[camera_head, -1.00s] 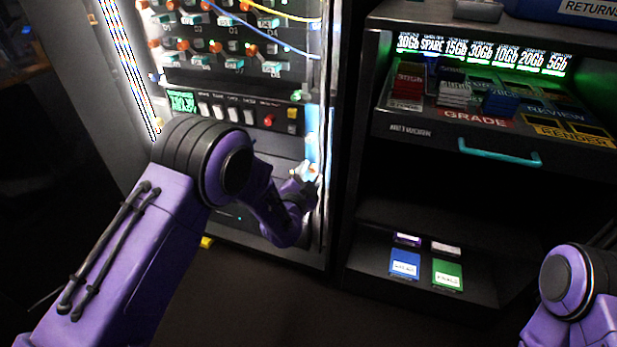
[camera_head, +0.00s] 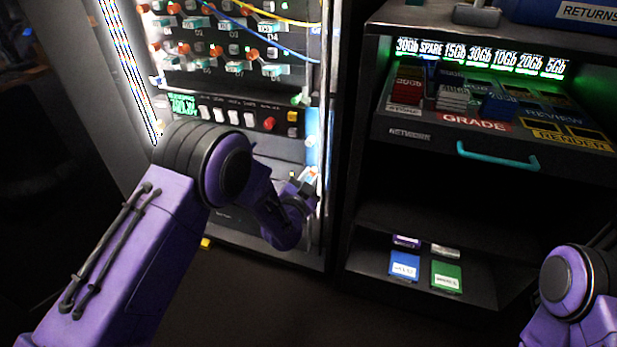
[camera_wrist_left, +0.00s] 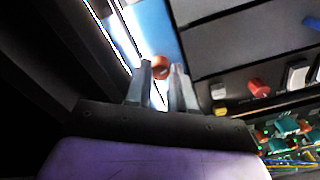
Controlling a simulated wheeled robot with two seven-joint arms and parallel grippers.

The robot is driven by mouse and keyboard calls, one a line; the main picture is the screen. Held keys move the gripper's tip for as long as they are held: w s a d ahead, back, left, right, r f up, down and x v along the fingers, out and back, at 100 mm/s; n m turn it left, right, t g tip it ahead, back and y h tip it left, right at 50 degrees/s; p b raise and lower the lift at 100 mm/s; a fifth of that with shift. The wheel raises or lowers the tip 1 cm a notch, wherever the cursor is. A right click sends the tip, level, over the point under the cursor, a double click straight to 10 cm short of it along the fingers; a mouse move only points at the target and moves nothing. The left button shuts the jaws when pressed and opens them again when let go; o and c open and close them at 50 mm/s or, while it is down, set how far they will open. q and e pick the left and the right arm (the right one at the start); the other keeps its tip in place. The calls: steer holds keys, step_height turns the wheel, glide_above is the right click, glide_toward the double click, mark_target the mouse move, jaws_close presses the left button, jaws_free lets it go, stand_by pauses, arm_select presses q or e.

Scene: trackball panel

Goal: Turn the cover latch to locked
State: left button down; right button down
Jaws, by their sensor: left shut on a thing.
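The cover latch shows as a small orange-red knob (camera_wrist_left: 161,67) on the blue and white strip at the panel's edge in the left wrist view. My left gripper (camera_wrist_left: 163,78) is shut on it, with one grey finger on each side. In the head view my left gripper (camera_head: 307,180) is at the lower right edge of the rack panel, small and partly hidden by its own wrist. The latch's exact angle and any lock marking cannot be read. My right arm shows at the lower right, but its gripper is out of view.
The rack panel (camera_head: 232,75) has several orange-tipped plugs and loose yellow and blue cables above. A red button (camera_head: 269,123) and white switches sit left of the gripper. A dark shelf unit with a teal handle (camera_head: 498,156) stands close on the right.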

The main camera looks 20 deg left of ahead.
arm_select(q)
steer(key=n, duration=0.3)
steer(key=shift+n+p, duration=0.3)
steer(key=shift+p, duration=0.1)
steer(key=n, duration=0.3)
steer(key=shift+n+p, duration=0.3)
steer(key=n, duration=0.4)
steer(key=shift+n, duration=0.3)
steer(key=shift+n+p, duration=0.3)
steer(key=shift+n, duration=1.4)
steer(key=c, duration=1)
jaws_free()
steer(key=shift+o, duration=0.2)
steer(key=shift+s, duration=0.1)
